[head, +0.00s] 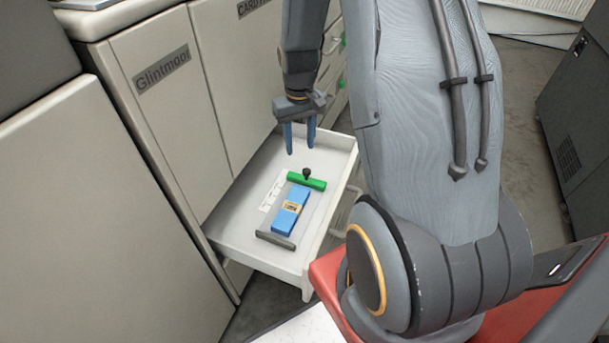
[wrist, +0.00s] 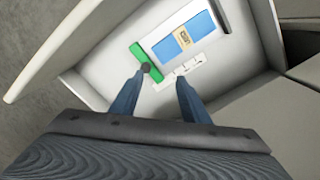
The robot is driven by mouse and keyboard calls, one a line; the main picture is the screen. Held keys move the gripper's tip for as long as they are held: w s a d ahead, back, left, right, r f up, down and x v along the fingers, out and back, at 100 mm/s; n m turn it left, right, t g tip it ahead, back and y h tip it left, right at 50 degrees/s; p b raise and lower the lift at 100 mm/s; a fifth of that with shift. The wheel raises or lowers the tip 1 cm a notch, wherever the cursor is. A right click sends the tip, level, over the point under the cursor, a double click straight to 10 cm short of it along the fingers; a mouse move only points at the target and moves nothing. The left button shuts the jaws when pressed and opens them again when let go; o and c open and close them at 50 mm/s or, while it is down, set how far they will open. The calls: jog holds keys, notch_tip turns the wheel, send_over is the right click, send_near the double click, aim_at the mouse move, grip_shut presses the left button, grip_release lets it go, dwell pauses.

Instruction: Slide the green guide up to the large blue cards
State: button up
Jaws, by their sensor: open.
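The green guide (head: 307,181) is a bar with a black knob (head: 307,172) and lies inside an open white drawer (head: 245,223). The large blue cards (head: 285,220) are a stack with a tan band, lying just in front of the guide in the head view, with a narrow gap between them. In the wrist view the guide (wrist: 140,52) is to the left of the cards (wrist: 163,50). My gripper (head: 299,153) is open and empty, above the back part of the drawer. In the wrist view one finger of my gripper (wrist: 158,90) appears close to the knob; contact cannot be told.
A grey bar (head: 275,241) lies at the cards' other end. A white strip with markings (head: 271,192) lies beside them on the drawer floor. Cream cabinets (head: 120,190) stand left of the drawer, and its raised walls surround the contents.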

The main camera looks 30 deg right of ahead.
jog(key=b, duration=0.2)
send_over(307, 170)
notch_tip(307, 170, down, 8)
jog(key=shift+w+r, duration=0.1)
jog(key=shift+r, duration=0.1)
notch_tip(307, 170, down, 7)
jog(key=shift+f, duration=0.15)
jog(key=shift+c, duration=0.3)
grip_shut()
